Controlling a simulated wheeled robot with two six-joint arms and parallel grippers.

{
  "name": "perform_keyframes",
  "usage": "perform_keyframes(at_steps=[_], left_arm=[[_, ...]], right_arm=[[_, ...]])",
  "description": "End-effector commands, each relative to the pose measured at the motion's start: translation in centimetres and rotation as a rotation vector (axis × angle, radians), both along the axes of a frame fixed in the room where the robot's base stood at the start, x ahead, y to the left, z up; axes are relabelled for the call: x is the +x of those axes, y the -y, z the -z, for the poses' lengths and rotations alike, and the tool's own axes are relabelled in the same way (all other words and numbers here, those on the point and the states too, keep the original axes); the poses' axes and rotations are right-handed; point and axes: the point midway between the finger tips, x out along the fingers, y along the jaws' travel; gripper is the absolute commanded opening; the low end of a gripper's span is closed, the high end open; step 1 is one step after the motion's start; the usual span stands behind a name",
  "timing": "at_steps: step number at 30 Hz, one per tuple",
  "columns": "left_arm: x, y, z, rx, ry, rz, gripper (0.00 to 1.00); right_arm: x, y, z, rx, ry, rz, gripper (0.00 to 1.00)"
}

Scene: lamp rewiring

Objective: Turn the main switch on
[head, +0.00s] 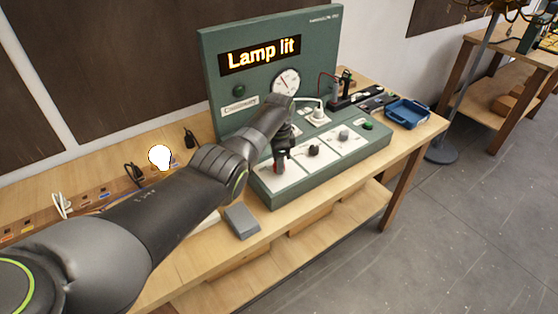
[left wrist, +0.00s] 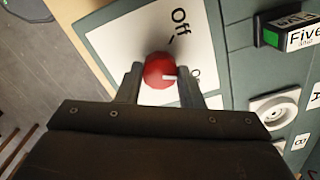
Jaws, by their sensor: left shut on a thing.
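The main switch is a red knob (left wrist: 158,68) on a white plate (left wrist: 112,38) marked "Off" and, partly hidden, "On". Its white mark points right in the left wrist view, towards the "On" label. My left gripper (left wrist: 158,80) is shut on the knob, one finger on each side. In the head view my left gripper (head: 279,163) reaches down to the left end of the green console (head: 330,166), and a bit of red shows at its tips. The console's display (head: 261,54) reads "Lamp lit". My right gripper is out of view.
A glowing bulb (head: 159,155) stands on the bench at the left, behind my arm. A grey block (head: 241,221) lies in front of the console. A blue tray (head: 407,113) and a black tool holder (head: 350,98) are at the right. Open floor (head: 440,230) lies beyond.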

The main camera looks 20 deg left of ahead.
Motion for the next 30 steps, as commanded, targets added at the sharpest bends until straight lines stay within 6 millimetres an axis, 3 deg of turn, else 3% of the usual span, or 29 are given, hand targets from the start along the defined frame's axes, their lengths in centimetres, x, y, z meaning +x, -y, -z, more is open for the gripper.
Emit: perform_keyframes(at_steps=[13, 30], left_arm=[[0.23, 0.07, -0.33, -0.001, 0.009, 0.279, 0.11], [0.25, 0.06, -0.35, 0.000, 0.010, 0.344, 0.11]], right_arm=[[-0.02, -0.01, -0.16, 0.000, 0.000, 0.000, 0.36], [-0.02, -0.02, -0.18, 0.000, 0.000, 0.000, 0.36]])
